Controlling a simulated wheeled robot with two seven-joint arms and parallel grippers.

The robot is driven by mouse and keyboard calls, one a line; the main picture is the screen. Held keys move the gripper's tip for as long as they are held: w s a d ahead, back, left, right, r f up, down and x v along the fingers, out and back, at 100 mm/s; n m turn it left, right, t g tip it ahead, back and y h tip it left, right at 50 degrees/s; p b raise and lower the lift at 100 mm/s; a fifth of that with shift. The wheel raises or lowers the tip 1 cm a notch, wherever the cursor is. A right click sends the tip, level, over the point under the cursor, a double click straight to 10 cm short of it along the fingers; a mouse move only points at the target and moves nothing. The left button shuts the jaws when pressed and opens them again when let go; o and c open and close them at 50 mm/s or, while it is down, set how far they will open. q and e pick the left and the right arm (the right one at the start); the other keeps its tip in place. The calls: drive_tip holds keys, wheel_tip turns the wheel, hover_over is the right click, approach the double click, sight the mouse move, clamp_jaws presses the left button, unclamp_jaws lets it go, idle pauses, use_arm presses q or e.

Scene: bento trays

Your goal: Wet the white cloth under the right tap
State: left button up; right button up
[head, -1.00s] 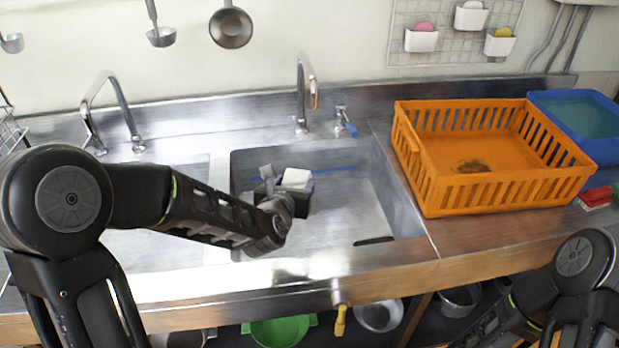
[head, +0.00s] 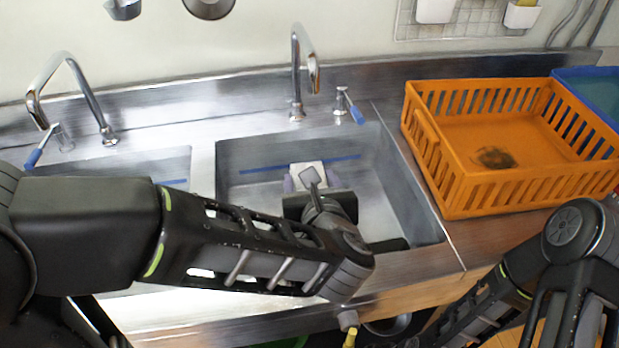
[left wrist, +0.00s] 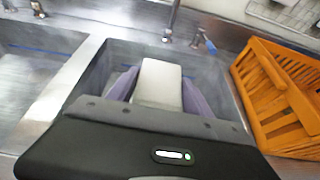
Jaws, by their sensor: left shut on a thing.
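The white cloth (head: 307,174) is a small folded block gripped by my left gripper (head: 306,182), which is shut on it. In the left wrist view the cloth (left wrist: 158,84) sits between the two purple-grey fingers. The gripper holds it over the right sink basin (head: 234,155). The right tap (head: 297,70) is a tall chrome spout behind that basin, beyond the cloth in the head view. Its blue-handled lever (head: 354,112) stands to its right. Water is not visible at the spout. My right gripper is out of view; only part of that arm shows.
An orange slatted crate (head: 470,193) stands on the counter right of the basin, with a blue container (head: 590,88) behind it. The left tap (head: 72,65) rises behind the left basin (head: 165,166). A yellow-handled valve (head: 349,338) sits below the counter's front edge.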

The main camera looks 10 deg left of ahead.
use_arm(q)
drive_tip(key=shift+w, duration=0.2)
